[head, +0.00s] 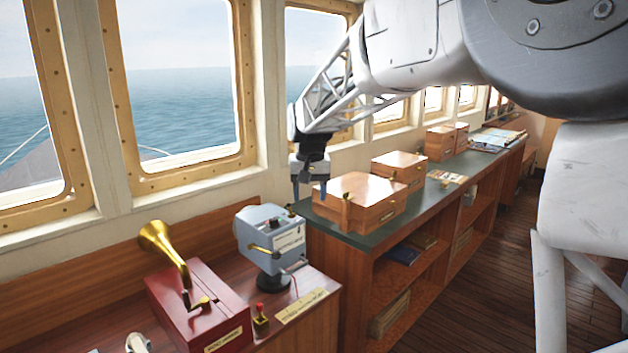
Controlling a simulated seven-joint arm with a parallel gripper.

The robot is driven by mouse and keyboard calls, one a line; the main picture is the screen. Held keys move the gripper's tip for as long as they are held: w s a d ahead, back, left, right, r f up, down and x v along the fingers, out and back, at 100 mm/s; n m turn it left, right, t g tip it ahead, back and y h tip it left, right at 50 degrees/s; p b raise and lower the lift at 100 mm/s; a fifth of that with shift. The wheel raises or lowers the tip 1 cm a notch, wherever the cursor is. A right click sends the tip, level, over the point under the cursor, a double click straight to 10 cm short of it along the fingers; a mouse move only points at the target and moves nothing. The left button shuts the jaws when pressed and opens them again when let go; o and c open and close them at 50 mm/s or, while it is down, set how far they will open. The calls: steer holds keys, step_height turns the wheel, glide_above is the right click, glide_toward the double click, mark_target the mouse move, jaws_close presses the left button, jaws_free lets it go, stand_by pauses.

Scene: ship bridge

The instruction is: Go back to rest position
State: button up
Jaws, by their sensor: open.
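My gripper (309,192) hangs at the end of my arm, fingers pointing down, in the middle of the head view. It is open, and I see nothing between the fingers. It appears just left of a wooden box (362,203) with a brass clasp on the green-topped counter (345,238). Whether a finger touches the box I cannot tell. My arm reaches in from the upper right.
A grey-blue device (268,238) with a brass lever stands left of my gripper. A red box (198,305) with a brass horn (160,240) is nearer. More wooden boxes (398,170) line the counter. Windows (175,85) run along the left. Wooden floor (480,280) is clear at right.

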steer(key=s+d+r, duration=0.1)
steer(key=s+d, duration=0.6)
steer(key=s, duration=0.4)
steer(key=s+d+f, duration=0.3)
steer(key=s+d, duration=0.1)
steer(key=s, duration=0.7)
steer(key=s+d+f+t, duration=0.1)
steer(key=s+d+f, duration=0.2)
steer(key=s, duration=0.7)
steer(key=s+d+f+m+t, duration=0.1)
steer(key=s+d+f, duration=0.2)
steer(key=s, duration=0.8)
steer(key=d, duration=0.2)
steer(key=shift+s+d+f, duration=0.3)
steer(key=shift+d+f, duration=0.05)
